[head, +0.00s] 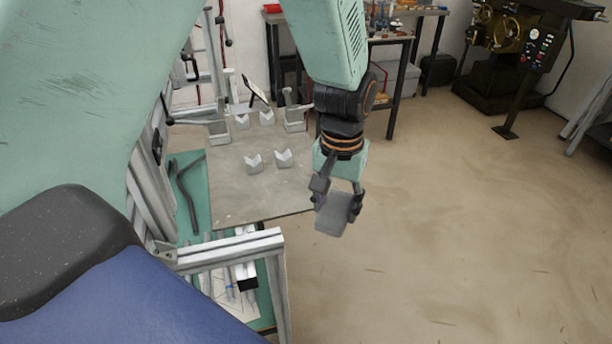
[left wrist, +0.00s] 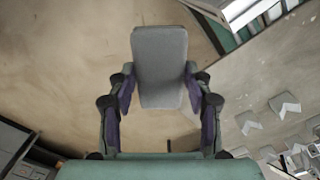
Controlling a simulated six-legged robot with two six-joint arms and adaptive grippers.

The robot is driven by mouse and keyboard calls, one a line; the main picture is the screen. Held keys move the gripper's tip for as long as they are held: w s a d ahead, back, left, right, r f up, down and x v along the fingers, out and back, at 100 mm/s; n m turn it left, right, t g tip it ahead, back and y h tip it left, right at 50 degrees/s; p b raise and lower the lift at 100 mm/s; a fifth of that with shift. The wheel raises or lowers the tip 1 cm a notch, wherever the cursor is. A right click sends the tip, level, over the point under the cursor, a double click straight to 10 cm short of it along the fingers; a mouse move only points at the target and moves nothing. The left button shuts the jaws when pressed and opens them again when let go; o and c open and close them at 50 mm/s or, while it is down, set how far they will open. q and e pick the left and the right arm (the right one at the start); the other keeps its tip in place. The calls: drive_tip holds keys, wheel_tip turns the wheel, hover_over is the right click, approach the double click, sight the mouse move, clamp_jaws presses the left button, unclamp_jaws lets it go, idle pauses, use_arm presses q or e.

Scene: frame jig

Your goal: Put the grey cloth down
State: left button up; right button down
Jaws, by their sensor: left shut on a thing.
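My left gripper (head: 337,200) hangs down at the right edge of the grey jig plate in the head view. It is shut on the grey cloth (head: 331,218), a folded pad with rounded corners. In the left wrist view, the cloth (left wrist: 160,65) sits between the two fingers of the gripper (left wrist: 160,100) and sticks out beyond their tips. Bare floor shows behind it there. My right gripper is in neither view.
The grey jig plate (head: 235,190) carries several pale V-shaped blocks (head: 283,158) and clamps. A metal frame rail (head: 230,248) runs in front, with a green shelf (head: 193,215) holding tubes below. Open floor (head: 460,220) lies right. A workbench (head: 405,38) and a machine (head: 515,50) stand behind.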

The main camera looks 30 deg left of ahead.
use_arm(q)
drive_tip(key=w+a+r+n+p, duration=0.3)
drive_tip(key=w+a+r+p, duration=0.1)
drive_tip(key=a+r+p, duration=0.1)
drive_tip(key=n+p, duration=0.1)
drive_tip(key=n, duration=0.4)
hover_over(305, 195)
wheel_tip(305, 195, down, 5)
drive_tip(key=shift+a, duration=0.1)
drive_tip(key=shift+s+f, duration=0.15)
drive_tip(key=shift+f, duration=0.4)
drive_tip(key=shift+d+f, duration=0.25)
drive_tip(key=shift+f, duration=1.1)
drive_tip(key=shift+w+a+f, duration=0.1)
drive_tip(key=shift+w+a, duration=0.1)
drive_tip(key=shift+w, duration=0.05)
drive_tip(key=shift+s+f, duration=0.1)
drive_tip(key=shift+s, duration=0.05)
